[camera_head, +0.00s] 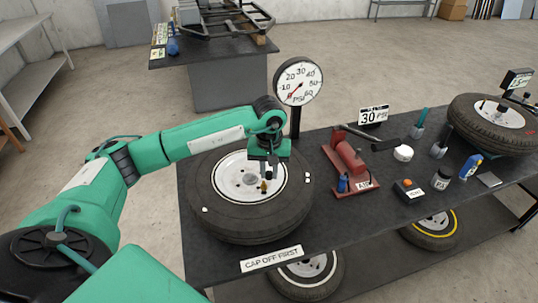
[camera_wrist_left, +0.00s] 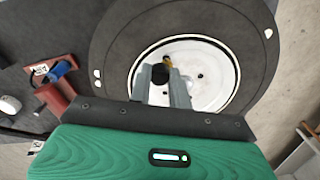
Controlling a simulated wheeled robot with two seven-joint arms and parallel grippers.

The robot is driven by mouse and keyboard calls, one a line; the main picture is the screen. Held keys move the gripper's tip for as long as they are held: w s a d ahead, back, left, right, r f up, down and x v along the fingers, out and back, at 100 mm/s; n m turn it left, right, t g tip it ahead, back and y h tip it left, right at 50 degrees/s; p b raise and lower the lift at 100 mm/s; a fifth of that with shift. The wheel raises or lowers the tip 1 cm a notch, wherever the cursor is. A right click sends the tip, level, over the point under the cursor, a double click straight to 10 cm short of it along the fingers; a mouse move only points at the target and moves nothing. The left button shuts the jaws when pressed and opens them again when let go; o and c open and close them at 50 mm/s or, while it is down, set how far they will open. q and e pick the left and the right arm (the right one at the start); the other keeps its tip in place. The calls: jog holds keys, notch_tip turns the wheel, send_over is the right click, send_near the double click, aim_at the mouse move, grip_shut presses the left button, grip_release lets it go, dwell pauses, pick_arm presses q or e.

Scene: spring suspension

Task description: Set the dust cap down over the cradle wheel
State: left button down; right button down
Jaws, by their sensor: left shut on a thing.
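My left gripper (camera_head: 263,170) reaches over the white rim of the large wheel (camera_head: 215,208) lying flat on the table's left part. In the left wrist view, my left gripper (camera_wrist_left: 165,82) is shut on a small black cap (camera_wrist_left: 160,73), which I take for the dust cap. A brass valve stem (camera_head: 264,187) stands up from the rim close below the fingers. It also shows just beyond the cap in the left wrist view (camera_wrist_left: 169,60). I cannot tell whether cap and stem touch. My right gripper is not in view.
A pressure gauge (camera_head: 298,82) stands behind the wheel. Another wheel (camera_head: 480,125) lies at the far right. A "CAP OFF FIRST" label (camera_head: 271,259) is on the front edge.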

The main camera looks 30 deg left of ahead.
aim_at(264, 182)
pick_arm(q)
jog(key=w+a, duration=0.1)
jog(key=a+n, duration=0.1)
jog(key=shift+w+a+r, duration=0.4)
jog(key=shift+w+a, duration=0.1)
jog(key=shift+a, duration=0.1)
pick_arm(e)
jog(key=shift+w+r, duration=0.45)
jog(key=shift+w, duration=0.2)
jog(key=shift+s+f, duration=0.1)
